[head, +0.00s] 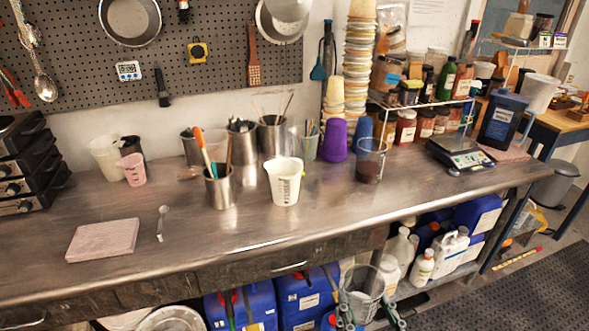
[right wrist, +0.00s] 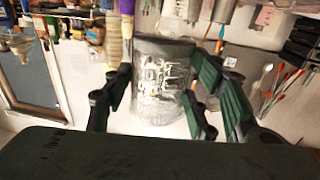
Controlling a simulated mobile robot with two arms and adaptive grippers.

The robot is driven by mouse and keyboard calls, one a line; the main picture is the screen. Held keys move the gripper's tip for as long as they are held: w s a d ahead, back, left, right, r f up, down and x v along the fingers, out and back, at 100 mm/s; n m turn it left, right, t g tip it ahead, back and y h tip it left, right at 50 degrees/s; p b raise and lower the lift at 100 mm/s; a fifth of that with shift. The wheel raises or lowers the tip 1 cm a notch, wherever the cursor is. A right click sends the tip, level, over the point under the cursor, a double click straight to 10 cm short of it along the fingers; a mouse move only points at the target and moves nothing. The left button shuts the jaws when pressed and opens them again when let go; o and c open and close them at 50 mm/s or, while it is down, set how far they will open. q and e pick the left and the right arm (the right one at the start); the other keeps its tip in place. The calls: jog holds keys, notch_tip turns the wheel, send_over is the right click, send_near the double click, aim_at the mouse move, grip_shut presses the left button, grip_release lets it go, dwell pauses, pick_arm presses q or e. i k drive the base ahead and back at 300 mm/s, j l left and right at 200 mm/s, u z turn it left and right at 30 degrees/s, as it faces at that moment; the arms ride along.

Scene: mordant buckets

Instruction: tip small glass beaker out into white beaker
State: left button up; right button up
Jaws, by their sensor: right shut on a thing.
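The white beaker (head: 285,183) stands upright on the steel counter near its middle, with dark markings on its side. The small glass beaker (head: 362,286) is in my right gripper (head: 368,309), in front of the counter edge and below the counter top in the head view. It looks about upright. The right wrist view shows the clear, marked glass beaker (right wrist: 160,98) between the dark green fingers. I cannot tell what is in it. The white beaker is up and to the left of it, well apart. My left gripper is not in view.
Another clear beaker (head: 370,160) with dark contents stands right of the white beaker. A steel pot of tools (head: 220,187) stands to its left. A pink slab (head: 103,240) and a spoon (head: 162,222) lie farther left. The counter front is mostly clear.

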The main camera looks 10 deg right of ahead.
aim_at(285, 185)
jog(key=i+l, duration=0.15)
jog(key=l, duration=0.2)
jog(key=i+l+u, duration=0.15)
jog(key=l, duration=0.6)
jog(key=i+l+u, duration=0.15)
jog(key=l, duration=0.2)
jog(key=u, duration=1)
